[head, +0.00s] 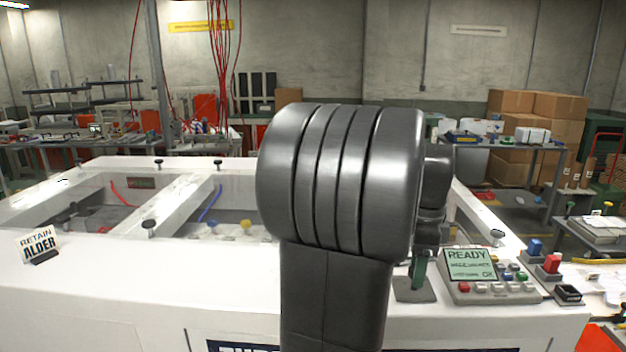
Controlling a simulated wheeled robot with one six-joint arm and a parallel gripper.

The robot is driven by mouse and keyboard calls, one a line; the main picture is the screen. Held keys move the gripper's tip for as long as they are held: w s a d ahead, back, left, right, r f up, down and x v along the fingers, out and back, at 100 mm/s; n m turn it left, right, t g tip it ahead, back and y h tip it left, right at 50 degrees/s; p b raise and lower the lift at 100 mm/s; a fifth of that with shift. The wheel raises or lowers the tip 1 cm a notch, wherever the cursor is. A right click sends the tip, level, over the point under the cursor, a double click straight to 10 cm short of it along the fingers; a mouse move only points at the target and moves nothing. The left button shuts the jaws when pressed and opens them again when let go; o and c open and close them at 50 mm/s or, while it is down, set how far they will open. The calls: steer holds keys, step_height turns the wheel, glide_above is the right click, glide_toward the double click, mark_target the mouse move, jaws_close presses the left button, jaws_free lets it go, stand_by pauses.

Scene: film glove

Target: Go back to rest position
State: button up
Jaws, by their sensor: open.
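My own dark grey arm fills the middle of the head view, with a big ribbed joint in front of the white machine (150,290). More dark parts show just right of this joint, above a small green piece on a grey plate (415,290). I cannot make out my gripper's fingers; the arm covers that area.
A control box (484,276) with a "READY" screen and coloured buttons sits on the machine's right side, beside a blue and a red block (552,263). A "RETAIN ALDER" sign (39,244) stands at left. Cardboard boxes (510,101) are stacked behind.

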steer(key=n+b, duration=0.3)
steer(key=n, duration=0.3)
steer(key=shift+f, duration=0.1)
steer(key=n+b, duration=0.2)
steer(key=n, duration=0.1)
steer(key=shift+n+b, duration=0.4)
steer(key=shift+n, duration=0.5)
steer(key=shift+s, duration=0.1)
